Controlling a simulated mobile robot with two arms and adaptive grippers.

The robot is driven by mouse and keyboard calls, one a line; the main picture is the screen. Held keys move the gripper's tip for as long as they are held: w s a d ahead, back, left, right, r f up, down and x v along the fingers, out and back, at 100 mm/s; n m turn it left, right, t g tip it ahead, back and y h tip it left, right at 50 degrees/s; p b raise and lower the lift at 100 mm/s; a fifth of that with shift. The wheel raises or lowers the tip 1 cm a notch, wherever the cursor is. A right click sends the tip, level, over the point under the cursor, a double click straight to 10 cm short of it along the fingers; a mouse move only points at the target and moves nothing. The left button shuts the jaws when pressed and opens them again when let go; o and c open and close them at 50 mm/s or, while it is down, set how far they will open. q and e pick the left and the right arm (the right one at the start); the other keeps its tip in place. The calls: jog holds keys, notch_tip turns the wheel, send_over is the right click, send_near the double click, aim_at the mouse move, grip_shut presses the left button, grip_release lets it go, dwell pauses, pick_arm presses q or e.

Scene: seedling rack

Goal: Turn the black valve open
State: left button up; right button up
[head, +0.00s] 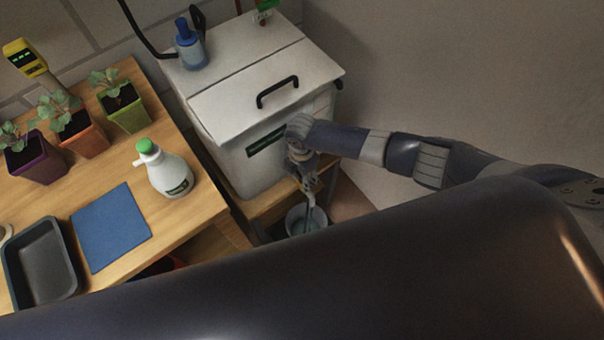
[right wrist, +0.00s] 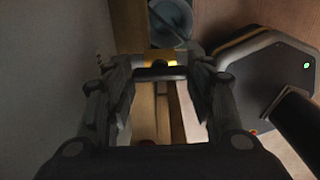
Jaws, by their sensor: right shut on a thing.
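The black valve (right wrist: 161,73) shows in the right wrist view as a short dark bar in front of a brass-yellow fitting (right wrist: 160,58). My right gripper (right wrist: 160,80) has a finger on each side of the bar and is shut on it. In the head view my right gripper (head: 309,184) is low at the front of the white tank (head: 250,165), just above a grey-blue bucket (head: 293,222). The valve is hidden there by the gripper. The bucket also shows in the right wrist view (right wrist: 172,18), beyond the valve. My left gripper is in neither view.
The tank has a black lid handle (head: 277,91) and a blue bottle (head: 191,52) on top. The wooden table (head: 195,217) at left holds potted seedlings (head: 122,105), a spray bottle (head: 168,172), a blue mat (head: 111,227) and a dark tray (head: 41,262).

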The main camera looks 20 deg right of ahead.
jog(key=o, duration=1.1)
jog(key=shift+c, duration=0.2)
notch_tip(320, 180, up, 12)
